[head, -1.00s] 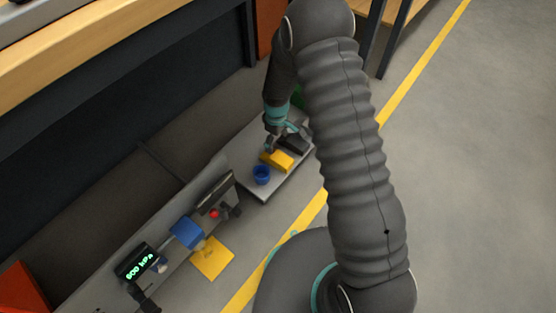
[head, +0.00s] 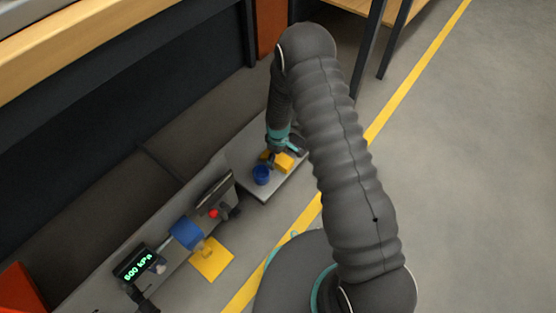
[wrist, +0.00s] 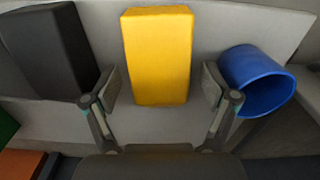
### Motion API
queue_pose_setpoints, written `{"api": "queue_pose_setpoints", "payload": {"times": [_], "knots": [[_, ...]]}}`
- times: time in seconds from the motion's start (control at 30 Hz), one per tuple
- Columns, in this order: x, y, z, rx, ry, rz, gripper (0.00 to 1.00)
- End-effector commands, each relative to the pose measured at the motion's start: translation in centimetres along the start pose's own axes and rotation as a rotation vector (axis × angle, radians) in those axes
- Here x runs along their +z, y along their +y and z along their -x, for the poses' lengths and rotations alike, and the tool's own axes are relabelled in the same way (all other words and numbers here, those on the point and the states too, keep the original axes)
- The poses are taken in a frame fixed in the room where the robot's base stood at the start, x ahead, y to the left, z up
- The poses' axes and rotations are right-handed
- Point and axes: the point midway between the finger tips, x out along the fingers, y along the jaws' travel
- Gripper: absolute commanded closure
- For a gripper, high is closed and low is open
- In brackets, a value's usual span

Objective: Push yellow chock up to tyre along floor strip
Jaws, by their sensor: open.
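A yellow block (head: 285,163), which looks like the chock, lies on a grey board (head: 264,194). It also shows in the wrist view (wrist: 158,50), lengthwise between the fingers. My gripper (wrist: 160,92) is open, one finger on each side of the block's near part, with gaps showing. In the head view my gripper (head: 272,156) hangs over the block and hides part of it. I cannot make out a tyre. A yellow line (head: 385,120) runs along the floor beside the board.
A dark block (wrist: 48,48) lies on the left. A panel with a lit display (head: 138,264) and a yellow floor square (head: 211,259) are nearer. Open floor lies right.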

Motion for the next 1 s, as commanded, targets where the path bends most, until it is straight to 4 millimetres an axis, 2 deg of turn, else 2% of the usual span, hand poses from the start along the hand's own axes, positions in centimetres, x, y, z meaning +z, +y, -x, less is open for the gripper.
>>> {"api": "queue_pose_setpoints", "payload": {"times": [0.13, 0.17, 0.43, 0.77, 0.87, 1.0], "knots": [[0.0, 0.0, 0.0, 0.000, 0.000, 0.000, 0.15], [0.0, 0.0, 0.1, 0.000, 0.000, 0.000, 0.20], [0.0, 0.0, 0.1, 0.000, 0.000, 0.000, 0.87], [0.0, 0.0, 0.3, 0.001, 0.001, 0.000, 0.89], [-0.1, 0.1, 1.0, 0.002, 0.002, 0.000, 0.89], [-0.1, 0.1, 2.8, 0.002, 0.003, 0.000, 0.89]]}}
